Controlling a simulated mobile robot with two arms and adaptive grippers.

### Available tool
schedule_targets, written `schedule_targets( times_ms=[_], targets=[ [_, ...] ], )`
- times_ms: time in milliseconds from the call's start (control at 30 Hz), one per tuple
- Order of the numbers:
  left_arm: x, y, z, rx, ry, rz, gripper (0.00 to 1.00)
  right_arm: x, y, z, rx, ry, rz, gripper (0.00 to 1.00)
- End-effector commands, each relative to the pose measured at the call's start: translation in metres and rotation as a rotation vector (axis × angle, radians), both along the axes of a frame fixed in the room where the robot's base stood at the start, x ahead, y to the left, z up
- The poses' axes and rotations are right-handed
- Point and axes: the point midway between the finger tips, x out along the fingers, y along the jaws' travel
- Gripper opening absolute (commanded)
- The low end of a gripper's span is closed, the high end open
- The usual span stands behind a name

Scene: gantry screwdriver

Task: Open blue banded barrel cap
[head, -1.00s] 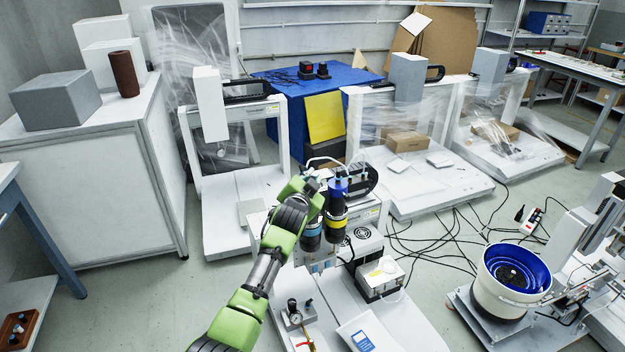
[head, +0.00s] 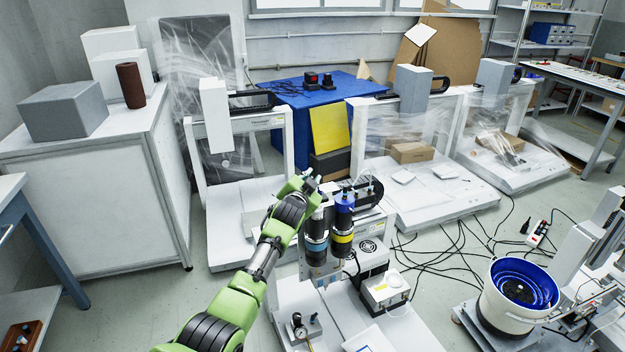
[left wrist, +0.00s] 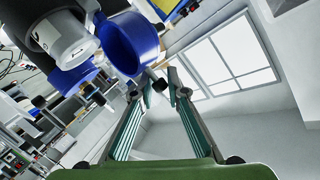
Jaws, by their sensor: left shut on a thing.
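The blue banded barrel (head: 316,242) stands upright beside the yellow banded barrel (head: 342,238), which has a blue cap (head: 344,199). My left gripper (head: 311,182) is just above and to the left of the blue banded barrel's dark top. In the left wrist view the gripper (left wrist: 160,88) has its fingertips close together around a small black part at the edge of a hollow blue cap (left wrist: 128,45). The cap is tilted, with its open inside showing. Whether it still touches its barrel I cannot tell. My right gripper is in neither view.
A white device with a fan (head: 372,252) stands right of the barrels, and a gauge (head: 299,326) stands in front. A blue and white bowl feeder (head: 520,290) is at the right. Open air is above the barrels.

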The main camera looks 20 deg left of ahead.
Motion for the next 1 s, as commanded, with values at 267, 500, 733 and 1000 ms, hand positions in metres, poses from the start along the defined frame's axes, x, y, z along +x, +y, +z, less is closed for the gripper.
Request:
schedule_targets(
  times_ms=[267,500,733,1000],
  targets=[
    [0.0015,0.0064,0.0034,0.008,-0.006,0.005,0.0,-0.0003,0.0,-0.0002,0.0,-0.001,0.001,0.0],
    [0.0015,0.0067,0.0031,0.008,-0.005,0.006,0.0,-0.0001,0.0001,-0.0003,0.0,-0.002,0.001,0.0],
    [0.0011,0.0052,0.0017,0.005,-0.003,0.005,0.29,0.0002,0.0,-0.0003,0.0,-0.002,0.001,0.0],
    [0.0,0.0028,0.0002,0.003,-0.001,0.003,0.29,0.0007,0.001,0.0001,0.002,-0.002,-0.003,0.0]
  ],
)
